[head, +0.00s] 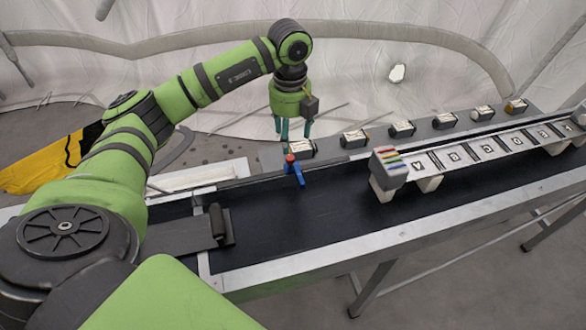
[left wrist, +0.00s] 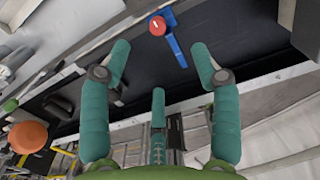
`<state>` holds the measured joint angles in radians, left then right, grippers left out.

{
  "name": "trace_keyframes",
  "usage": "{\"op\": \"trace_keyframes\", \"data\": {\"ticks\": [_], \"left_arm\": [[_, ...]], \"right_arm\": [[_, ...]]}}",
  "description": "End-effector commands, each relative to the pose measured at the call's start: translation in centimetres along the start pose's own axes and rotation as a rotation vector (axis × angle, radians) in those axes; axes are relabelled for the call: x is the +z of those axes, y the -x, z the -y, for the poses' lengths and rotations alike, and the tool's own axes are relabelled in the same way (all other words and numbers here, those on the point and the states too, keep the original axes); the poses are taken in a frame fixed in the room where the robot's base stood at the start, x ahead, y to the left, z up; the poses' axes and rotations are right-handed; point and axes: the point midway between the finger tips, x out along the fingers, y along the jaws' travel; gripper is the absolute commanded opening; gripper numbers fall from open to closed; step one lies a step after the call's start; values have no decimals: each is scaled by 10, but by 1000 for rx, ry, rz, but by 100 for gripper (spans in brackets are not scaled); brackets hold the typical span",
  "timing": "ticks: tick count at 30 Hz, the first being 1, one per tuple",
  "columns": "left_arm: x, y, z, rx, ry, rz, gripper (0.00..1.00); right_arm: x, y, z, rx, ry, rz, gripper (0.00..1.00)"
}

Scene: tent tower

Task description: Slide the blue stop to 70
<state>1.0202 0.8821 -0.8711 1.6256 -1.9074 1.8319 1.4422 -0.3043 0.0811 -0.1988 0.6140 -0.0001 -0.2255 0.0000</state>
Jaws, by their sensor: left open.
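The blue stop (head: 298,173) with a red knob (head: 290,158) sits at the far edge of the black conveyor belt, left of the belt's middle. It also shows in the left wrist view as a blue bar (left wrist: 176,42) beside the red knob (left wrist: 157,25). My left gripper (head: 294,128) is open and empty, above and behind the stop in the head view. In the left wrist view its teal fingers (left wrist: 160,50) are spread, with the stop beyond the fingertips, apart from them. No number 70 is readable. My right gripper is not in view.
The black belt (head: 330,215) is clear in front of the stop. Several small boxes (head: 354,138) line a grey rail behind.

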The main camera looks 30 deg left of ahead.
Motion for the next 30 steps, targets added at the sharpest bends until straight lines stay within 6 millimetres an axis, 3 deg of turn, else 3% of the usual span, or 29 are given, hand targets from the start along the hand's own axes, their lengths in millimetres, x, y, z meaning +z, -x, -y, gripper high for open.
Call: {"op": "trace_keyframes", "data": {"ticks": [2,6,11,15,24,30], "left_arm": [[0,-24,0,0,0,0,63],[0,-36,0,-1,0,0,63],[0,-44,0,2,0,-3,63],[-1,-64,0,3,1,-4,63],[0,-101,0,1,0,-1,63],[0,-106,0,0,0,0,63]], "right_arm": [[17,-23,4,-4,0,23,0],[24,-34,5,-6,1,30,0],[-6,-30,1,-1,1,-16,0],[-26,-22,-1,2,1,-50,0],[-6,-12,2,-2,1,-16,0],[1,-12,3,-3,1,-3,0]]}}
